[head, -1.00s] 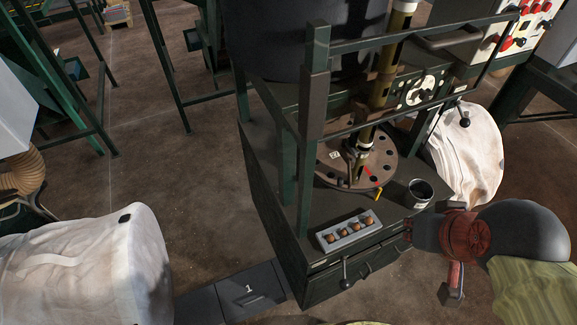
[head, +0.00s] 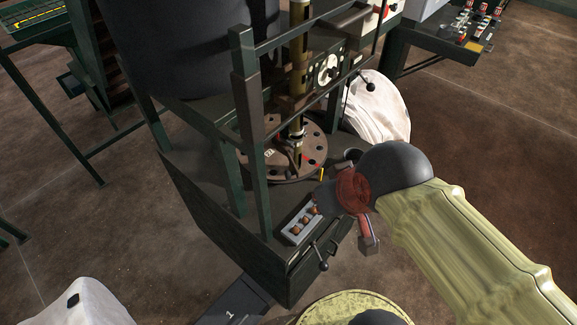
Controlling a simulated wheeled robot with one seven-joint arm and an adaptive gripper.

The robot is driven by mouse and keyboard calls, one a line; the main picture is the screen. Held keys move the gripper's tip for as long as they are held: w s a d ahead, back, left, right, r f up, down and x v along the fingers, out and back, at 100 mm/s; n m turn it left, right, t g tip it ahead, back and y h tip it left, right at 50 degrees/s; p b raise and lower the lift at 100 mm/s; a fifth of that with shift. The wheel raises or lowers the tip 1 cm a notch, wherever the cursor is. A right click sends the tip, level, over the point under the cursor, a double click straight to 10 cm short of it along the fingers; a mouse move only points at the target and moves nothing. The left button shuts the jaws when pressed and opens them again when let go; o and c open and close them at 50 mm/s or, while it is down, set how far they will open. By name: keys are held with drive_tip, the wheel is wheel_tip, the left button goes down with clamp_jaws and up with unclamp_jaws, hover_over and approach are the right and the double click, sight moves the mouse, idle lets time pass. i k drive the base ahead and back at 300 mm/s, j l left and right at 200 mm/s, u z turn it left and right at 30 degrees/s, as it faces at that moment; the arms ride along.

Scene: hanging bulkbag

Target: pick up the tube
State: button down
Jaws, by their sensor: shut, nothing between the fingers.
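No loose tube stands out clearly. The only tube-like thing I make out is the upright brass-coloured tube (head: 299,60) in the machine, above a round plate with holes (head: 258,165). I cannot tell whether it is the task's tube. The tray holds several brown round pieces. My wrist covers part of the table behind it.
Green frame posts (head: 250,120) rise left of the plate. A lever with a black knob (head: 323,265) sticks out in front. White bags (head: 378,108) stand behind right and at lower left (head: 75,305).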

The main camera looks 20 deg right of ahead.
sight(296, 142)
drive_tip(key=z, duration=0.85)
drive_tip(key=k+l+u, duration=0.1)
drive_tip(key=l+u, duration=0.3)
drive_tip(key=k+l+u, duration=0.1)
drive_tip(key=l+u, duration=0.2)
drive_tip(key=u, duration=0.15)
drive_tip(key=k+l+u, duration=0.2)
drive_tip(key=u, duration=0.2)
